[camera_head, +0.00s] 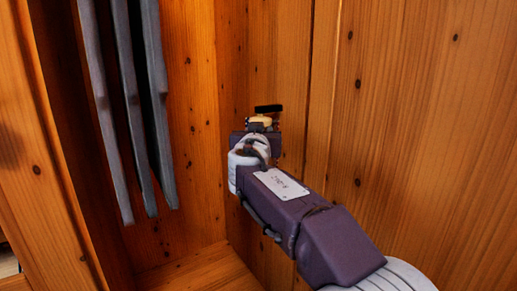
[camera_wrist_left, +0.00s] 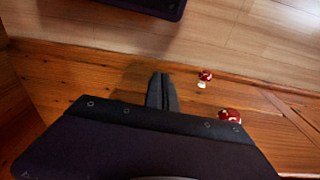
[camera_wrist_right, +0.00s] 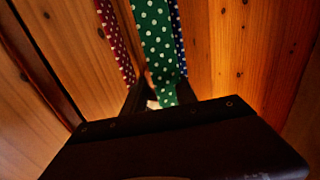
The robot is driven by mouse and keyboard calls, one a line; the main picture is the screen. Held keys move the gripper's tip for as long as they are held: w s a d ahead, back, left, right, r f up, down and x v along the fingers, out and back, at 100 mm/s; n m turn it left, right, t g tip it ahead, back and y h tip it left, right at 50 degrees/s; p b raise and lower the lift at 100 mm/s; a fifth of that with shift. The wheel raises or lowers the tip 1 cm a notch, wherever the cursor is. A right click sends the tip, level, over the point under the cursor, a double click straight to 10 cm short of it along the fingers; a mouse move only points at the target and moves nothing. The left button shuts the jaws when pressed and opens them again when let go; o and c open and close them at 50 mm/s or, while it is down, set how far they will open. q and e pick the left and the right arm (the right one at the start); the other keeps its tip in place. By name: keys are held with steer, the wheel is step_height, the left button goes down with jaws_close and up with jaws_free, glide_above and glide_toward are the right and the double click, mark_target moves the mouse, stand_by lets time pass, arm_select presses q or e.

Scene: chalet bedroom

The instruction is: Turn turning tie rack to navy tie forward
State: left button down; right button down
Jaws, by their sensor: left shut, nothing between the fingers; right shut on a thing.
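The turning tie rack shows in the head view as a small cream-yellow part (camera_head: 261,120) under a dark bar (camera_head: 268,108) at the wooden wall. My right gripper (camera_head: 259,132) is at it, shut on the rack; its hold is mostly hidden. In the right wrist view, a green tie with white dots (camera_wrist_right: 156,40) is in the middle, nearest the camera. A red dotted tie (camera_wrist_right: 115,40) is to its left. The navy dotted tie (camera_wrist_right: 178,45) is to its right, partly behind the green one. My left gripper (camera_wrist_left: 162,78) is shut and empty, above the wooden floor.
Several long grey-blue hanging pieces (camera_head: 130,100) are left of my right arm. Wooden panels (camera_head: 420,120) enclose the rack's place. Two small red-and-white objects (camera_wrist_left: 205,75) (camera_wrist_left: 230,116) lie near my left gripper's view. A dark object edge (camera_wrist_left: 150,6) shows at the top there.

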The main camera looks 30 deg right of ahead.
steer(key=shift+s+d+f+n+t+y, duration=0.1)
steer(key=shift+d+f+n+t+y, duration=0.25)
steer(key=shift+n+y, duration=0.2)
steer(key=shift+r+n+t+y, duration=0.25)
steer(key=shift+n+y, duration=0.1)
steer(key=shift+y, duration=0.3)
steer(key=n+y+p, duration=0.1)
steer(key=y+p, duration=0.1)
steer(key=p, duration=0.1)
steer(key=n+t+y+p, duration=0.1)
steer(key=n+y+p, duration=0.1)
steer(key=p, duration=0.1)
steer(key=n+y+p, duration=0.1)
steer(key=y+p, duration=0.2)
steer(key=shift+d+r+n+t, duration=0.15)
steer(key=shift+r+n+t, duration=0.15)
steer(key=shift+t, duration=0.1)
arm_select(q)
step_height(320, 180, up, 10)
steer(key=p, duration=0.1)
steer(key=shift+p, duration=0.35)
arm_select(e)
steer(key=shift+f+n+y, duration=0.3)
steer(key=shift+y, duration=0.2)
arm_select(q)
steer(key=shift+f, duration=0.1)
arm_select(e)
steer(key=c, duration=1)
jaws_free()
steer(key=shift+o, duration=0.2)
